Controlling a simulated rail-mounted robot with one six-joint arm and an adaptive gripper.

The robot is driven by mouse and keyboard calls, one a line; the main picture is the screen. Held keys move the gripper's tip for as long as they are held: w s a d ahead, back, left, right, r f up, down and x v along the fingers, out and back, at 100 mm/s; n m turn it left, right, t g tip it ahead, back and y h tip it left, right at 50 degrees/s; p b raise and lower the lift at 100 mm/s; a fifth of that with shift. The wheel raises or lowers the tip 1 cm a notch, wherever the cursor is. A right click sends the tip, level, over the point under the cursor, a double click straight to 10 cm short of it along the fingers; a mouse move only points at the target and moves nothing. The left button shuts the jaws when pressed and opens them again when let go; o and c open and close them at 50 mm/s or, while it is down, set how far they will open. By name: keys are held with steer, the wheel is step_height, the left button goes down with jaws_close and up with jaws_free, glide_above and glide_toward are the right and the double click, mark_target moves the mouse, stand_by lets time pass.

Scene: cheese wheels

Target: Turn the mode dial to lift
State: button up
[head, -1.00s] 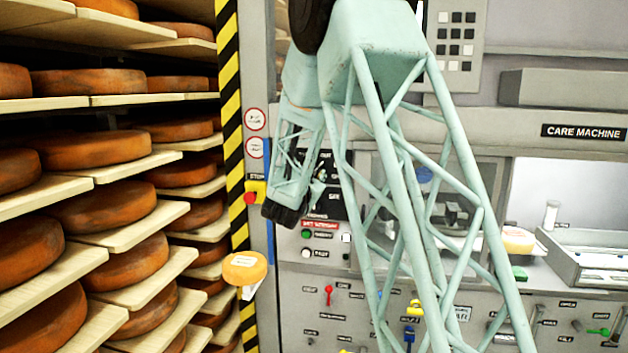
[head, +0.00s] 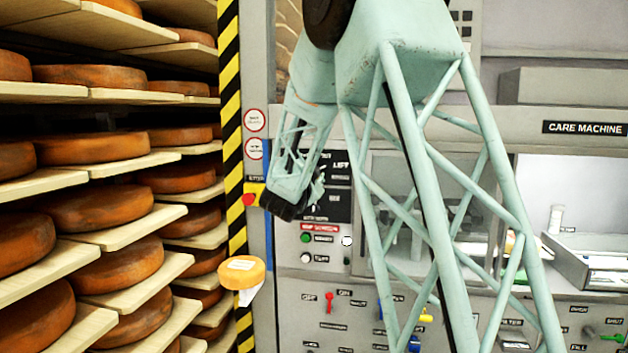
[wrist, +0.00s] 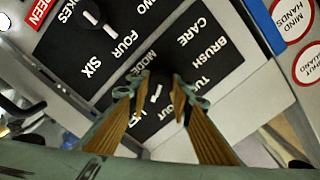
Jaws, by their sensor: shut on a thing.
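The mode dial (wrist: 157,93) is a dark knob with a white pointer mark on a black panel, seen upside down in the wrist view. My gripper (wrist: 160,89) has one finger on each side of it and is shut on it. Labels CARE, BRUSH and others, partly covered, stand around the dial. In the head view the black panel (head: 341,200) shows the word LIFT, and my gripper (head: 318,188) is at its left part. The dial itself is hidden there. I cannot tell which label the pointer is at.
A second dial (wrist: 90,14), by FOUR and SIX, sits close by on the panel. A red stop button (head: 249,199) is left of my gripper. Green (head: 306,238) and white buttons lie below. Shelves of cheese wheels (head: 90,150) fill the left.

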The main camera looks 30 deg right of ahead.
steer(key=shift+m+b, duration=0.4)
steer(key=shift+b, duration=0.15)
steer(key=o, duration=0.8)
steer(key=shift+o, duration=0.2)
steer(key=shift+s+a, duration=0.1)
steer(key=v, duration=1.1)
steer(key=shift+s+a, duration=0.25)
steer(key=shift+s, duration=0.05)
steer(key=shift+a+r, duration=0.1)
